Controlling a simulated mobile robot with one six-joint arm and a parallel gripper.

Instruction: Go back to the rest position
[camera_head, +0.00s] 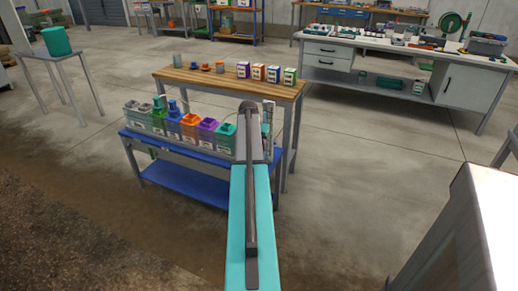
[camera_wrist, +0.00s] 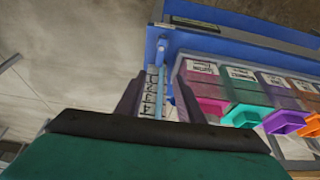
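My gripper (camera_wrist: 163,75) points at the blue dosing bench in the wrist view. Its two dark fingers stand apart with a gap between them. Through the gap shows a pale upright scale (camera_wrist: 152,92) with dark marks, beside a thin light-blue tube (camera_wrist: 162,80). I see nothing clamped between the fingers. In the head view my arm reaches forward over the right end of the blue bench (camera_head: 190,149), and my gripper is hidden there behind my arm.
Several coloured bins (camera_wrist: 245,85) with trays stand close right of my gripper. Behind the bench is a wooden-topped table (camera_head: 215,80) with bottles and small boxes. A white workbench (camera_head: 385,60) stands back right, a teal container (camera_head: 56,41) on a stand left. Floor between is clear.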

